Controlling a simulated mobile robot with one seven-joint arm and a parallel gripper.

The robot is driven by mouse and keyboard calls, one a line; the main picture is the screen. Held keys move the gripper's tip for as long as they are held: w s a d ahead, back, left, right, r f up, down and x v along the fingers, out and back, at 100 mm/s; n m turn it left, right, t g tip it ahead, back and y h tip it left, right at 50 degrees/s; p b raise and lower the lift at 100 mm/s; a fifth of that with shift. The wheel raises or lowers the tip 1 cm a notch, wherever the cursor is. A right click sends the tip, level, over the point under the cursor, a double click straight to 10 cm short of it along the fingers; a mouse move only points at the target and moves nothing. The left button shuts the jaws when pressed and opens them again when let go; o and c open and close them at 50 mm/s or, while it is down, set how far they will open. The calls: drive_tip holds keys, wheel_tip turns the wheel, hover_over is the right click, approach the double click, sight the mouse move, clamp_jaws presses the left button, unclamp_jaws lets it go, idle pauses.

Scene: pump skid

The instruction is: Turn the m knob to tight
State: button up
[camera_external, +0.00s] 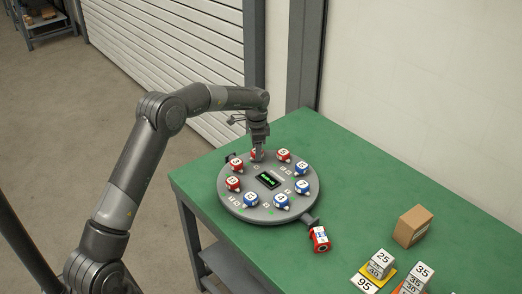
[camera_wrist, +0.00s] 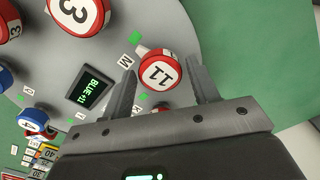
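A round grey dial panel (camera_external: 240,199) lies on the green table and carries several red and blue numbered knobs around its rim. My fingers are apart, one on each side of the knob, with a gap on the right; contact on the left is unclear. In the external view, my gripper (camera_external: 258,143) points down over the panel's far rim, partly hiding the knob below.
A dark display (camera_external: 268,180) with green text is mid-panel. Neighbouring red knobs (camera_external: 283,155) and (camera_external: 236,165) flank my gripper.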

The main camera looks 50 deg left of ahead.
drive_tip(key=shift+o, duration=0.7)
drive_tip(key=shift+r, duration=0.1)
wheel_tip(320, 180, up, 11)
